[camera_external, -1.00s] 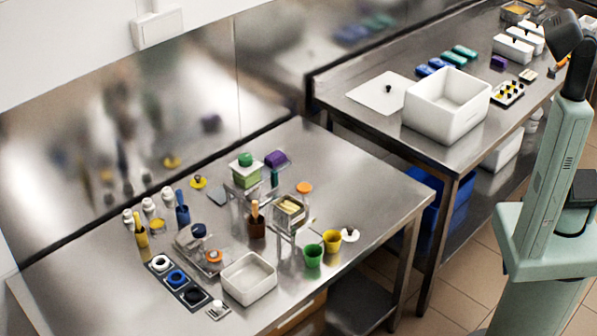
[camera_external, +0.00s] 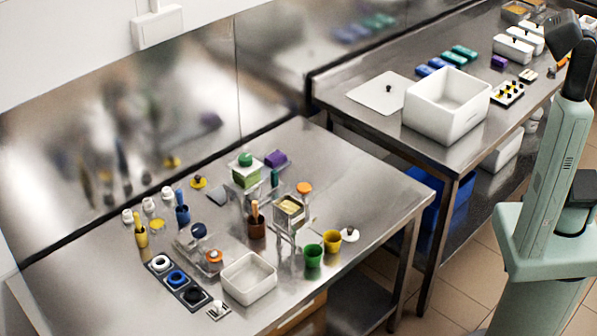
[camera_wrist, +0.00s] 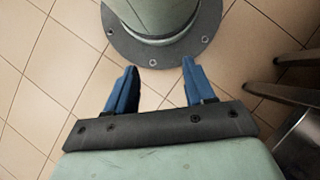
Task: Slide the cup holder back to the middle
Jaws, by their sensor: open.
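My gripper (camera_wrist: 158,66) shows in the wrist view, with its two blue fingers spread apart and nothing between them. It is above the tiled floor, away from the steel table (camera_external: 355,185). A dark strip with several rings (camera_external: 180,284) lies at the table's front left. A green cup (camera_external: 313,256) and a yellow cup (camera_external: 332,241) stand upright at the front right. Two small machines stand near the middle, one with a green body (camera_external: 246,176) and one with yellowish contents (camera_external: 289,208). I cannot tell which part is the cup holder; it is too small or hidden.
A white open bin (camera_external: 249,279) stands at the table's front, beside the strip. A brown pot (camera_external: 256,228) holding tools and a purple block (camera_external: 276,158) are further back. The second bench carries a large white bin (camera_external: 447,105). The table's right end is clear.

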